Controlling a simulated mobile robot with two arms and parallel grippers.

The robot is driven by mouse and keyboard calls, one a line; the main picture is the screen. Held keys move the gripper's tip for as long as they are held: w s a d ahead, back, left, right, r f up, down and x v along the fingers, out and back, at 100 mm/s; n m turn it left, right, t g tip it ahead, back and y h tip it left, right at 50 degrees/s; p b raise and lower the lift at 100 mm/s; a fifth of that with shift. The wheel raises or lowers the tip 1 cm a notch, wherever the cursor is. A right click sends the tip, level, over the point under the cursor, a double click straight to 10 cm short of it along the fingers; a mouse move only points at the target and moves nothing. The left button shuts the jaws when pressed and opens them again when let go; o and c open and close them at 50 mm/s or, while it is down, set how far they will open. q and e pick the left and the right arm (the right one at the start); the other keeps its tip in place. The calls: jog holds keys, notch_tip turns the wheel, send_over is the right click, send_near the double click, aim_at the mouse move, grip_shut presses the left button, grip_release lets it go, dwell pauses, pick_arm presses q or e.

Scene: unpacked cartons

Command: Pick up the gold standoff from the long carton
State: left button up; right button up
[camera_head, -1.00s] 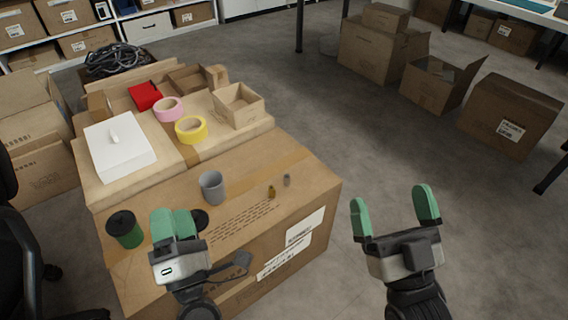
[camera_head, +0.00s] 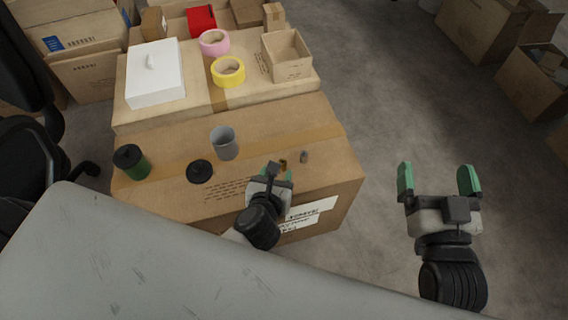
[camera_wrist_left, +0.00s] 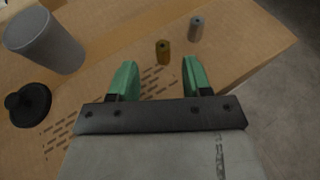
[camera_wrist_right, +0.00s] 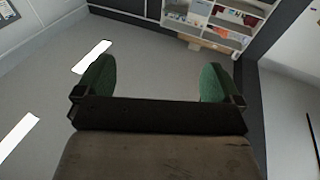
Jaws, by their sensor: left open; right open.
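The gold standoff (camera_wrist_left: 162,52) stands upright on top of the long carton (camera_head: 325,140). In the left wrist view it shows between and just beyond the fingertips of my open left gripper (camera_wrist_left: 158,75), with nothing held. In the head view the gold standoff (camera_head: 283,165) shows just past my left gripper (camera_head: 270,173), which partly hides it. A grey standoff (camera_head: 304,157) stands to its right; it also shows in the left wrist view (camera_wrist_left: 196,28). My right gripper (camera_head: 438,180) is open and empty over the floor, right of the carton.
A grey cup (camera_head: 224,143), a black lid (camera_head: 199,171) and a green-and-black container (camera_head: 132,161) stand left of the standoffs. Behind are a white box (camera_head: 155,75), a yellow tape roll (camera_head: 228,72), a pink tape roll (camera_head: 214,42) and an open small box (camera_head: 287,56).

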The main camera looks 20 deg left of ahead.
aim_at(282, 163)
pick_arm(q)
jog(key=shift+b+x, duration=0.4)
jog(key=shift+x, duration=0.65)
jog(key=b+x, duration=0.1)
jog(key=x, duration=0.2)
jog(key=shift+d, duration=0.15)
jog(key=shift+w+f, duration=0.1)
jog(key=shift+w, duration=0.4)
pick_arm(e)
notch_tip(282, 163, up, 7)
jog(key=s+t+y, duration=0.2)
jog(key=s+t, duration=0.1)
jog(key=t, duration=0.3)
jog(key=shift+a+f+t, duration=0.15)
jog(key=shift+a+t, duration=0.05)
jog(key=shift+t, duration=0.2)
pick_arm(q)
grip_shut()
